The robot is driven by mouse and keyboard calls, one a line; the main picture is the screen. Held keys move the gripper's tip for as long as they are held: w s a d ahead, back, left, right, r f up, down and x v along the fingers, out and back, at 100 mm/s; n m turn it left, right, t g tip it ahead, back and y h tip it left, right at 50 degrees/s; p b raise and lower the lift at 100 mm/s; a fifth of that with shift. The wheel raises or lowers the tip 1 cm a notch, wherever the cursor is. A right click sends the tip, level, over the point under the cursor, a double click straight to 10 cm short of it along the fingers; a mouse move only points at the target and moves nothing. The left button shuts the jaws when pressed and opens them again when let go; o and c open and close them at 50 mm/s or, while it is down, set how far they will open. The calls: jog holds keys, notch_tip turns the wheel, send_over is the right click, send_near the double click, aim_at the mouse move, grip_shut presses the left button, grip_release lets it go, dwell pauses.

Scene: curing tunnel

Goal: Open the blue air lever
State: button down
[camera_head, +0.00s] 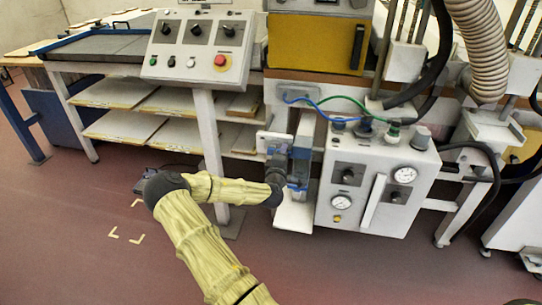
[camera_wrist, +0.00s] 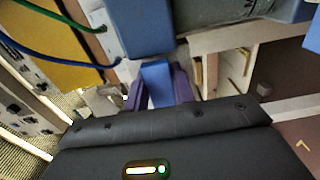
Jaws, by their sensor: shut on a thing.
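The blue air lever (camera_wrist: 157,84) shows in the wrist view as a short blue bar below a larger blue body. The two dark purple fingers of my gripper (camera_wrist: 158,88) stand on either side of it, shut on it. In the head view my gripper (camera_head: 287,170) is at the blue air unit (camera_head: 301,154), left of the grey control box. The arm and gripper hide most of the lever there, so its exact angle cannot be told.
A grey control box (camera_head: 378,185) with gauges and knobs stands just right of my gripper. Blue and green hoses (camera_head: 335,101) run above it. A panel with a red button (camera_head: 198,48) and a shelved bench (camera_head: 122,127) are at left. The floor in front is mostly clear.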

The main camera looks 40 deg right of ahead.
jog(key=shift+s+f, duration=0.15)
jog(key=shift+f, duration=0.05)
dwell(0.4)
jog(key=c, duration=1.4)
grip_release()
jog(key=shift+o, duration=1.2)
jog(key=shift+r, duration=0.1)
jog(key=shift+r, duration=0.1)
jog(key=shift+a, duration=0.1)
jog(key=p+v, duration=0.1)
jog(key=v, duration=1.6)
jog(key=shift+p, duration=0.3)
